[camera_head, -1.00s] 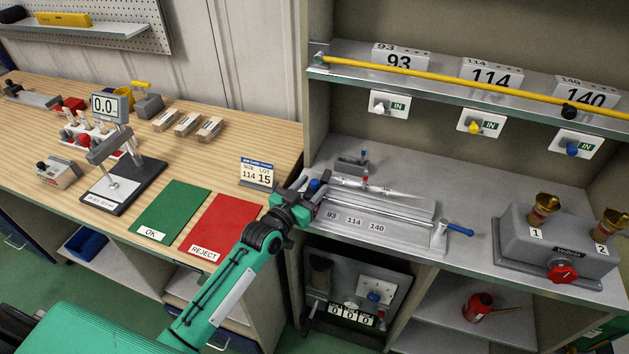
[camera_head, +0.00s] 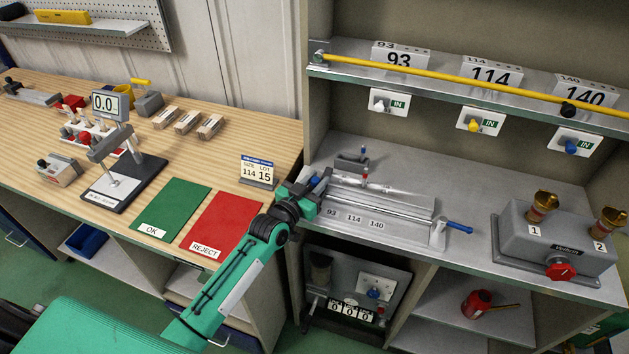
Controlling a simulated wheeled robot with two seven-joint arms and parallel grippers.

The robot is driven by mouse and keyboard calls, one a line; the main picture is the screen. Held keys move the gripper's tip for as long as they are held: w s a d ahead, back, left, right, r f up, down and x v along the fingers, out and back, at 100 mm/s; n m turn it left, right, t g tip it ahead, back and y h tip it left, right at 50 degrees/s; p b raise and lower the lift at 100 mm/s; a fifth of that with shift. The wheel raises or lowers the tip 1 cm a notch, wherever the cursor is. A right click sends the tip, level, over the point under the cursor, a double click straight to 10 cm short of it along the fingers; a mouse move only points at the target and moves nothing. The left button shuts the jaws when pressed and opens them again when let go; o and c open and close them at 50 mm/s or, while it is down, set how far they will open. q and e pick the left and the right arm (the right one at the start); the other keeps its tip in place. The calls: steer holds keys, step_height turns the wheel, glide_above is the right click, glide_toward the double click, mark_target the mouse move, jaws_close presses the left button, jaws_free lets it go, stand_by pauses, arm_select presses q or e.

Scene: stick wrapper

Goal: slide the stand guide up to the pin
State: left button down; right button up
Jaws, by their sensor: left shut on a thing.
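The steel wrapping stand (camera_head: 415,211) lies on the grey bench, with sizes 93, 114 and 140 marked along its front plate. My left gripper (camera_head: 310,189) is at the stand's left end, shut on a small part with a blue knob (camera_head: 315,181), which looks like the stand guide. The fingers hide most of that part. A small red-topped pin (camera_head: 365,178) stands upright behind the rail, to the right of the gripper and apart from it. I cannot tell whether the guide touches any pin. My right gripper is not in view.
A blue-handled lever (camera_head: 459,227) projects at the stand's right end. A grey block with a blue-topped post (camera_head: 352,161) sits behind. A grey heater box (camera_head: 555,243) is far right.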

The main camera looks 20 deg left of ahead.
arm_select(q)
steer(key=d+p, duration=0.1)
steer(key=d, duration=0.6)
steer(key=shift+s+d, duration=0.1)
steer(key=shift+d, duration=0.25)
steer(key=shift+d+p, duration=0.3)
steer(key=shift+d, duration=0.15)
steer(key=c, duration=1.2)
jaws_free()
steer(key=shift+o, duration=0.2)
